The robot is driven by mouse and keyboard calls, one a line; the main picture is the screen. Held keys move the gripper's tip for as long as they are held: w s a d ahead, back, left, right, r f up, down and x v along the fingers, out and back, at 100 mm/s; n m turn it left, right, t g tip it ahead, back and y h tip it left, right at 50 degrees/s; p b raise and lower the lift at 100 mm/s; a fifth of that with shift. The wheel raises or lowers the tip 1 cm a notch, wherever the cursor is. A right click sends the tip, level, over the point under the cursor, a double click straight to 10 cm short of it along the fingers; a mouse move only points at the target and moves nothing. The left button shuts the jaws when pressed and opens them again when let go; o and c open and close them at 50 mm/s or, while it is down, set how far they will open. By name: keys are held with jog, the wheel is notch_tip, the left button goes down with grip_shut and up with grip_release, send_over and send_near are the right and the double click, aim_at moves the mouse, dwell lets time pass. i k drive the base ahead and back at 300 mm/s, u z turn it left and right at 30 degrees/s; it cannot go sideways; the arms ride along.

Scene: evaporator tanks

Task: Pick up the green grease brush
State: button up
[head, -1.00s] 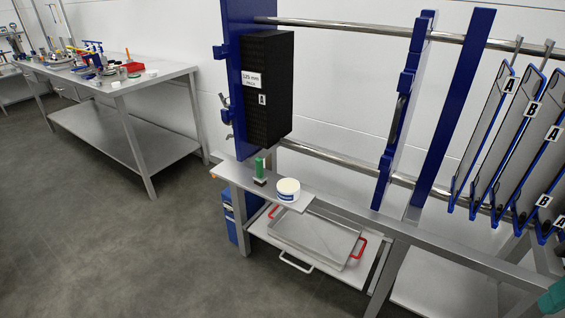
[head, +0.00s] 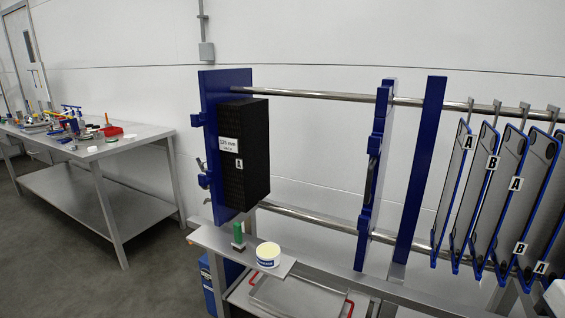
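The green grease brush (head: 239,234) stands upright on a narrow grey shelf (head: 213,237) in the head view, left of centre. Its handle is green and its lower end is dark. A white tub (head: 268,255) with a pale yellow top and a blue label stands just right of it on the same shelf. The two look close but apart. My gripper is not in view, so its state does not show.
A black block stack (head: 243,155) hangs against a blue frame plate (head: 208,125) above the brush. Steel rails (head: 320,93) carry several plates (head: 455,190) at right. A tray (head: 290,297) sits below the shelf. A cluttered workbench (head: 110,143) stands left; floor between is free.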

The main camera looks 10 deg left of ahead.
aim_at(238, 245)
jog(key=u, duration=1.5)
jog(key=i, duration=1.65)
jog(key=z, duration=1.4)
